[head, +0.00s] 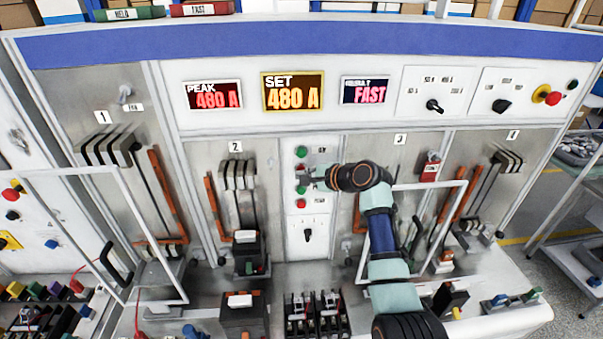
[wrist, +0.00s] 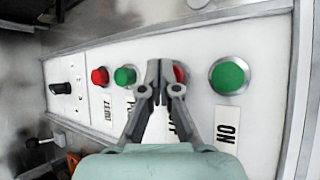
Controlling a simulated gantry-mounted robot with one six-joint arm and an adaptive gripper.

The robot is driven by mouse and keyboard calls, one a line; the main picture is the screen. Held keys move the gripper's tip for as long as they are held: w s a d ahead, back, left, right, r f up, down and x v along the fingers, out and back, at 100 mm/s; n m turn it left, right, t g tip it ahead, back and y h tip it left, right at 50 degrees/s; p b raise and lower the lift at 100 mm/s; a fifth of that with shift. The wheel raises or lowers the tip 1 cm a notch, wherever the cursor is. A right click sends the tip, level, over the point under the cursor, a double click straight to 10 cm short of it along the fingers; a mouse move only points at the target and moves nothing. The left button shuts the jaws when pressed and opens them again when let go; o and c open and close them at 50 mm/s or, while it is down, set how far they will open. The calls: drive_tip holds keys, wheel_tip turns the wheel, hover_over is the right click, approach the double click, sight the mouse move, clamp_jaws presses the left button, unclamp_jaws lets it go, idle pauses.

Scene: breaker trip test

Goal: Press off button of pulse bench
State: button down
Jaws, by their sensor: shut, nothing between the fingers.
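The pulse bench's white button strip (head: 318,222) stands upright between bays 2 and 3. The wrist view shows it sideways. There, a green button (wrist: 228,76) labelled ON is at the right. The red off button (wrist: 181,73) is left of it, partly hidden behind my fingertips, its label partly covered. Further left are another green button (wrist: 125,76) and a red button (wrist: 100,76) labelled ZERO. My gripper (wrist: 161,72) is shut and empty, its tips in front of the off button's left side. I cannot tell whether they touch. In the head view my gripper (head: 311,177) covers the strip's middle.
A black rotary knob (head: 308,235) sits low on the strip. Breaker levers and clear guard frames (head: 462,205) stand at both sides. Small devices (head: 300,312) stand on the ledge below.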

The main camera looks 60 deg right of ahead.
idle(0.4)
drive_tip(key=shift+s+a+p, duration=0.45)
drive_tip(key=shift+a+p, duration=0.3)
drive_tip(key=shift+p, duration=0.4)
drive_tip(key=s+a+p, duration=0.1)
drive_tip(key=a+p, duration=0.1)
drive_tip(key=p, duration=0.1)
drive_tip(key=s+a+p, duration=0.1)
drive_tip(key=a+p, duration=0.1)
drive_tip(key=shift+s+a, duration=0.1)
drive_tip(key=shift+s, duration=0.25)
